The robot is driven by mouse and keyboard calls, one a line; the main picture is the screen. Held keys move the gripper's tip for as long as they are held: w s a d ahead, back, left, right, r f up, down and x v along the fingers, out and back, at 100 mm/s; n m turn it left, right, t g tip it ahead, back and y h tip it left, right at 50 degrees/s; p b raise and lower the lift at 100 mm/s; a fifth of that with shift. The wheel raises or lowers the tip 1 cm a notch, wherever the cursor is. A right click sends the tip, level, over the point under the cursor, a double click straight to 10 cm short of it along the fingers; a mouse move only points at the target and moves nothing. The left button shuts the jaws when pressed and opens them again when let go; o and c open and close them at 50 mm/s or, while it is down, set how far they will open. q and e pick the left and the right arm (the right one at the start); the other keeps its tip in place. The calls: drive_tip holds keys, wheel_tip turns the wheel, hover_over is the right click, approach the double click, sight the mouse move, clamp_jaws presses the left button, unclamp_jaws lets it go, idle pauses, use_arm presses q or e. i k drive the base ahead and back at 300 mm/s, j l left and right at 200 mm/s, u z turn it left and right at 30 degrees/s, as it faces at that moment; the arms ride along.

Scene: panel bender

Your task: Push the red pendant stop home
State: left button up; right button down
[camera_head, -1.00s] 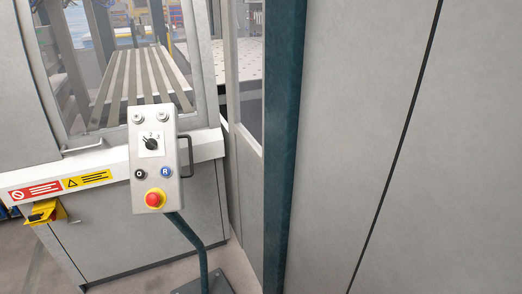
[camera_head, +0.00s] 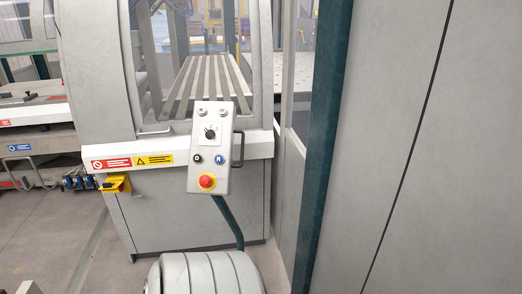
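The pendant is upright on a dark green curved post (camera_head: 229,222) in front of the machine. Above the stop are a black button, a blue button and a black rotary selector. A rounded grey part, which looks like my own arm, is at the bottom edge below the pendant and hides the post's foot. Neither gripper shows in the view.
A grey panel wall (camera_head: 420,150) with a dark green column (camera_head: 325,130) closes off the right side. The machine body (camera_head: 170,215) stands behind the pendant. A yellow bracket (camera_head: 116,184) juts out at left. Open floor (camera_head: 60,235) lies at lower left.

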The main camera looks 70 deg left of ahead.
sight(204, 181)
drive_tip(key=l+u, duration=0.3)
drive_tip(key=k+l+u, duration=0.1)
drive_tip(key=l+u, duration=0.2)
drive_tip(key=l, duration=0.2)
drive_tip(key=l+u, duration=0.15)
drive_tip(key=u, duration=0.25)
drive_tip(key=l+u, duration=0.15)
drive_tip(key=u, duration=0.3)
drive_tip(key=l+u, duration=0.15)
drive_tip(key=u, duration=0.25)
drive_tip(key=k+l+u, duration=0.1)
drive_tip(key=u, duration=0.35)
drive_tip(key=l+u, duration=0.15)
drive_tip(key=u, duration=0.25)
drive_tip(key=i+j+z, duration=1.05)
drive_tip(key=i+j, duration=0.1)
drive_tip(key=j, duration=0.05)
